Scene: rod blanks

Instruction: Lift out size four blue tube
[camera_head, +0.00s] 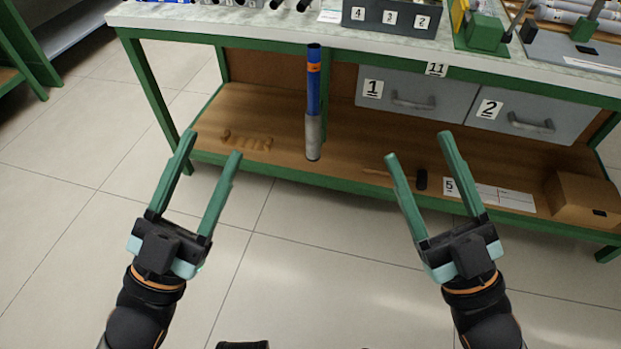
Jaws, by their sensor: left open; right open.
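A blue tube (313,85) with an orange band near its top stands upright in a grey metal sleeve (313,137) in front of the workbench. I cannot read a size mark on it. My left gripper (212,147) is open and empty, to the left of the tube and nearer to me. My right gripper (418,147) is open and empty, to the right of the tube. Neither gripper touches the tube or the sleeve.
The green-framed workbench (262,24) has a lower wooden shelf (270,105). Drawers labelled 1 (415,98) and 2 (545,118) hang at right. A cardboard box (582,203) sits on the shelf. A grey numbered holder (390,17) stands on top. The floor in front is clear.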

